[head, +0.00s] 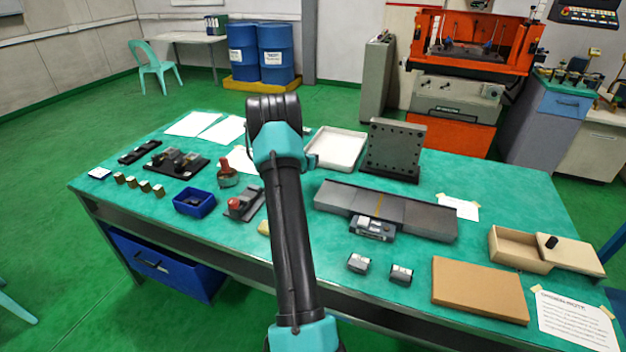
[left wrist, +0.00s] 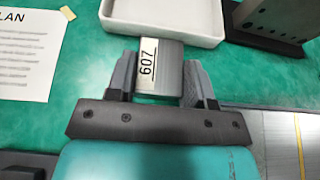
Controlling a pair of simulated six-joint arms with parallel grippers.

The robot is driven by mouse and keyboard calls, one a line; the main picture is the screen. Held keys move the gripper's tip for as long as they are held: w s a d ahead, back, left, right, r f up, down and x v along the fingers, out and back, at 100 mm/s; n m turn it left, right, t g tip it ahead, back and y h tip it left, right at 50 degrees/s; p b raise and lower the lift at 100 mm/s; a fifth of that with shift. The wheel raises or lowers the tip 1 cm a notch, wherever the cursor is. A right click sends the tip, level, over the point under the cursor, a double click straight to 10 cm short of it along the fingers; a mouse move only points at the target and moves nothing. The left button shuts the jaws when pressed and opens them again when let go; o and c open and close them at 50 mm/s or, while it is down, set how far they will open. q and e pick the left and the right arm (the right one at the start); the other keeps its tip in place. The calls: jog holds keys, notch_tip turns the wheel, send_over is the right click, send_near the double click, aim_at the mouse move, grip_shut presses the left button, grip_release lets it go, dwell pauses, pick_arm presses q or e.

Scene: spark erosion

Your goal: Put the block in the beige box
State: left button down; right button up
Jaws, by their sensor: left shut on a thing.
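The block (left wrist: 150,66), grey with a white face marked 607, is held between the two dark fingers of my left gripper (left wrist: 160,78) in the left wrist view. The gripper is shut on it, near the front edge of the white tray. In the head view my left arm reaches up over the middle of the table and hides both the fingers and the block. The beige box (head: 515,250) stands at the table's right end, open on its left part, with a beige lid (head: 572,257) and black knob at its right. My right gripper is not in view.
A white tray (head: 338,149) and an upright angle plate (head: 394,148) stand at the back. A long grey slide (head: 415,217) lies between my arm and the box. Two small metal blocks (head: 358,263) (head: 401,274) and a brown board (head: 479,290) lie in front.

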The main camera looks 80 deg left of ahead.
pick_arm(q)
jog(key=shift+s+r, duration=0.1)
jog(key=shift+s, duration=0.05)
jog(key=shift+a+f, duration=0.1)
jog(key=shift+f, duration=3.05)
jog(key=shift+f, duration=1.85)
jog(key=c, duration=0.5)
grip_release()
jog(key=shift+f, duration=0.2)
jog(key=shift+r, duration=0.15)
jog(key=shift+s+d, duration=0.1)
jog(key=shift+d, duration=0.1)
jog(key=v, duration=1.1)
jog(key=shift+s+d+r, duration=0.1)
jog(key=shift+s+d, duration=0.05)
jog(key=shift+d, duration=0.15)
